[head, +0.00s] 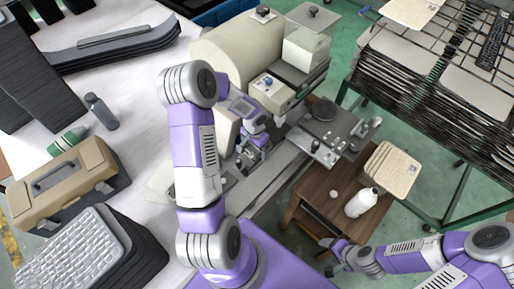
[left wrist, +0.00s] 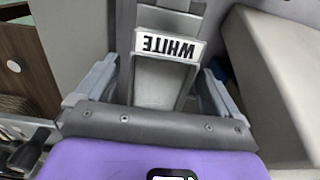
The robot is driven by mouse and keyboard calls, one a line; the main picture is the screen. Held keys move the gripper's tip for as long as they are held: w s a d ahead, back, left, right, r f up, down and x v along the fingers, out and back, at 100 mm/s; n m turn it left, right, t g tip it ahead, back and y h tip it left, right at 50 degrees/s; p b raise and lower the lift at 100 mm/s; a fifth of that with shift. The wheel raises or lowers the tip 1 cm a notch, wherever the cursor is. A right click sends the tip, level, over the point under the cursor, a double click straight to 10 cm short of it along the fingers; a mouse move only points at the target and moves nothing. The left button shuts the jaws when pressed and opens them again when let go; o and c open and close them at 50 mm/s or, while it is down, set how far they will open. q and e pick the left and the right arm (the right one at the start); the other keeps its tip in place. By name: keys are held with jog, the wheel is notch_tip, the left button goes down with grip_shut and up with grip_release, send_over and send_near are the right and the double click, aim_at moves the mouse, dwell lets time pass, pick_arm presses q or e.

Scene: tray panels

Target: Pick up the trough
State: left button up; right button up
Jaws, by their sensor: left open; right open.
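In the left wrist view, a grey, channel-shaped metal part (left wrist: 160,85) with a white label reading "WHITE" upside down looks like the trough. It runs between the two fingers of my left gripper (left wrist: 155,88), which are open, one on each side. I cannot tell whether the fingers touch it. In the head view, my left gripper (head: 246,156) is low beside the cream machine, and my arm and wrist hide most of the trough. My right gripper (head: 334,250) is open and empty at the lower right, near the wooden stand.
The cream machine (head: 235,50) stands behind my left gripper. The wooden stand (head: 318,190) holds a white bottle (head: 361,203) and beige panels (head: 390,170). A tan case (head: 65,183), a bottle (head: 101,111) and stacked trays (head: 85,250) crowd the left table. A wire rack (head: 430,90) stands right.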

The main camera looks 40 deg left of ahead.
pick_arm(q)
jog(key=shift+w+r, duration=0.1)
jog(key=c, duration=1.3)
